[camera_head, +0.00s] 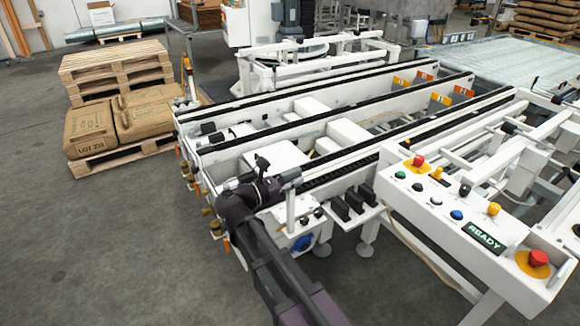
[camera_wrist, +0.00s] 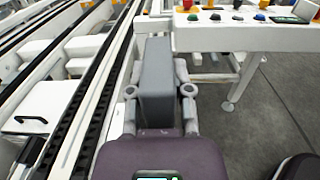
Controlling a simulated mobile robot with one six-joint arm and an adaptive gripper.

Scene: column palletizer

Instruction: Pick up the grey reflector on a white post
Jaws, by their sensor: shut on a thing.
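The grey reflector (camera_wrist: 157,85) shows in the wrist view as a grey block between the two fingers of my gripper (camera_wrist: 159,92). My gripper is shut on it, with one finger on each side. In the head view my gripper (camera_head: 283,183) is at the near end of the white conveyor. A white post (camera_head: 290,210) stands directly below the gripper there. The reflector is hard to tell apart from the gripper in that view, and I cannot tell whether the post's foot touches the surface below.
The white conveyor (camera_head: 330,165) with dark chain rails lies beside and beyond the gripper. A control panel (camera_head: 455,215) with coloured buttons stands to the right. Pallets with brown sacks (camera_head: 117,122) stand at the left. Open grey floor (camera_head: 100,240) lies at lower left.

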